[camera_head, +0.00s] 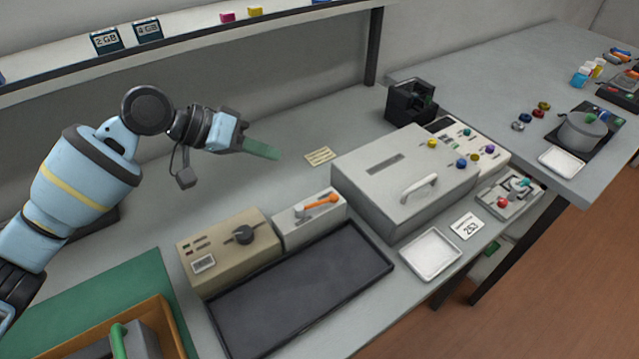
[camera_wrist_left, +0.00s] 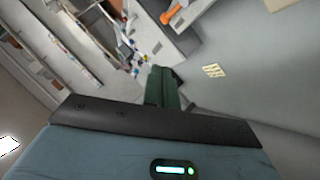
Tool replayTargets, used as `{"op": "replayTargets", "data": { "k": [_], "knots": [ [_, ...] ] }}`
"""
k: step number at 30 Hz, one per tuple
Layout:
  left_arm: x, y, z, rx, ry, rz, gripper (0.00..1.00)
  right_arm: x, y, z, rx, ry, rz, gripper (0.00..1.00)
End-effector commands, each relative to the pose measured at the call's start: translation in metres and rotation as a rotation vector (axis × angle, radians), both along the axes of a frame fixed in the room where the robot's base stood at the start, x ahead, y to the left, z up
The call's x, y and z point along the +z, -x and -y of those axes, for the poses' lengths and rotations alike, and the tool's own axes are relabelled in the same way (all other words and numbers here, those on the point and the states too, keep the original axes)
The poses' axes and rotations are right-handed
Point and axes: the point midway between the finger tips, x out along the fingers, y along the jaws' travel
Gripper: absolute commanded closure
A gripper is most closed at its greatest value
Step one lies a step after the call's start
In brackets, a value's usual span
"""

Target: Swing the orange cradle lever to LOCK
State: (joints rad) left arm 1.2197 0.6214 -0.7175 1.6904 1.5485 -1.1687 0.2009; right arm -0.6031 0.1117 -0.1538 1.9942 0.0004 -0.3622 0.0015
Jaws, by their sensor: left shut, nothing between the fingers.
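The orange lever (camera_head: 322,202) sits on top of a small light-grey cradle box (camera_head: 312,222), between the beige box and the big grey box. It points to the right in the head view. No LOCK marking is readable. The lever also shows at the top of the left wrist view (camera_wrist_left: 172,13). My left gripper (camera_head: 262,149) is in the air above and behind the cradle, up and left of the lever and apart from it. Its green fingers are shut and empty; they also show in the left wrist view (camera_wrist_left: 163,88). My right gripper is in neither view.
A big grey handled box (camera_head: 400,175) stands right. A dark tray (camera_head: 300,290) lies in front. A striped label (camera_head: 320,156) lies on the bare table behind. A shelf (camera_head: 215,40) runs along the back.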

Motion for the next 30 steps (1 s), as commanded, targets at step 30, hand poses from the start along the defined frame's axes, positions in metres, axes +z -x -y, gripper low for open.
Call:
{"op": "replayTargets", "data": {
  "k": [30],
  "knots": [
    [-0.078,-0.011,0.09,0.0,-0.001,0.005,1.0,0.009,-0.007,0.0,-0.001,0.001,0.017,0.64]
  ]
}}
